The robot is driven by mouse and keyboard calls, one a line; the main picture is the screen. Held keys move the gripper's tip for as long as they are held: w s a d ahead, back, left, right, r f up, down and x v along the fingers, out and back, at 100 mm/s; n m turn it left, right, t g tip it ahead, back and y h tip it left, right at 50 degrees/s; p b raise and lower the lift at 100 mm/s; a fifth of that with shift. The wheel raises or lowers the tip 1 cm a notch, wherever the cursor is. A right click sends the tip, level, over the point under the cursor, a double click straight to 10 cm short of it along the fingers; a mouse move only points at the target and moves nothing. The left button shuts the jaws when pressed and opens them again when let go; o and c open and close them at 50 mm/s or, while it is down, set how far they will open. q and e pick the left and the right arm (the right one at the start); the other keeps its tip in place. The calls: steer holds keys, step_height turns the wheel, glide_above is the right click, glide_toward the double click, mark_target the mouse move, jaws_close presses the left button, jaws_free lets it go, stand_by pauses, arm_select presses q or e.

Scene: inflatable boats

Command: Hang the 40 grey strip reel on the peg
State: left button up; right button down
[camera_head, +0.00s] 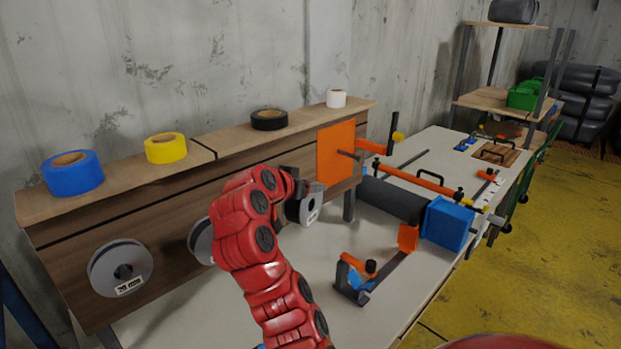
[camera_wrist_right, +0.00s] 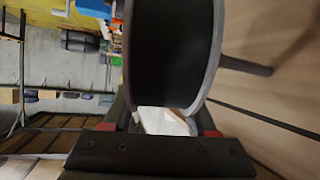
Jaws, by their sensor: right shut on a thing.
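My right gripper (camera_head: 303,196) is shut on a grey strip reel (camera_head: 313,210), held in front of the wooden board (camera_head: 165,235) and above the table. In the right wrist view the reel (camera_wrist_right: 172,50) shows large, with a dark wound strip between grey rims. A white label (camera_wrist_right: 165,121) sits between the fingers; its number cannot be read. In the head view my red arm hides part of the board, and no bare peg shows clearly there. My left gripper is not in view.
A reel marked 20 mm (camera_head: 120,268) hangs on the board, and another reel (camera_head: 200,241) is partly behind my arm. Blue (camera_head: 73,173), yellow (camera_head: 165,148), black (camera_head: 269,119) and white (camera_head: 336,98) tape rolls stand on the shelf. An orange panel (camera_head: 336,150) is on the right.

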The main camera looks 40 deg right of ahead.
steer(key=w+p, duration=0.5)
steer(key=w, duration=0.3)
steer(key=shift+w+a+f+p, duration=0.25)
steer(key=shift+a+f+p, duration=0.1)
steer(key=shift+f, duration=0.1)
stand_by(0.4)
stand_by(0.5)
steer(key=shift+c, duration=1.1)
jaws_free()
steer(key=shift+d, duration=0.1)
steer(key=shift+o, duration=0.5)
steer(key=shift+s, duration=0.1)
steer(key=shift+r, duration=0.1)
